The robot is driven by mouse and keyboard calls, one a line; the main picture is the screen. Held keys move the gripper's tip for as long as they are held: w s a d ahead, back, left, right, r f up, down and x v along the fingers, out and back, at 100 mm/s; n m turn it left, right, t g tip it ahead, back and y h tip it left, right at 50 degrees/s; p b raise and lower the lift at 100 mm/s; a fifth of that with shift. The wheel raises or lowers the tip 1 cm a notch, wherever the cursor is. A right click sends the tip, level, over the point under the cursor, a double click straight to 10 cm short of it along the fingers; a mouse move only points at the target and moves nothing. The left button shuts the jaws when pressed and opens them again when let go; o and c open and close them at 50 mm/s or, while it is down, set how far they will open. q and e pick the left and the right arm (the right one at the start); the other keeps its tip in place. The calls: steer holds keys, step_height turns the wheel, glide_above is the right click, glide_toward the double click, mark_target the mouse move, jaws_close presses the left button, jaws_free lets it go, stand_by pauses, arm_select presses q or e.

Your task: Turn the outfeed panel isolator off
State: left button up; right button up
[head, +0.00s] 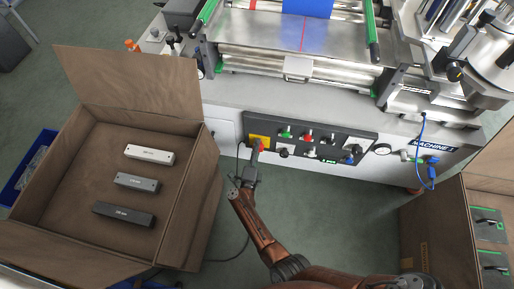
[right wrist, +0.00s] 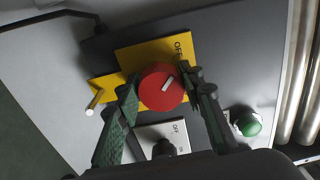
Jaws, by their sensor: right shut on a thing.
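The isolator is a red rotary knob (right wrist: 161,88) with a white pointer line on a yellow plate (right wrist: 140,56), marked OFF near one corner. The pointer line lies slanted, and its exact setting is hard to tell. In the head view the yellow plate (head: 259,139) is at the left end of a dark control panel (head: 352,139) on the machine front. My right gripper (right wrist: 160,95) is shut on the red knob, one finger on each side. In the head view my right gripper (head: 253,152) covers part of the isolator. My left gripper is not in view.
Other panel controls include a green button (right wrist: 249,124) and a black selector (right wrist: 164,148) beside the isolator. An open cardboard box (head: 90,170) with several labelled bars stands left. A blue cable (head: 422,150) hangs at right, above another box (head: 436,240).

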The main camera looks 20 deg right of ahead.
steer(key=shift+a, duration=0.1)
steer(key=o, duration=1.2)
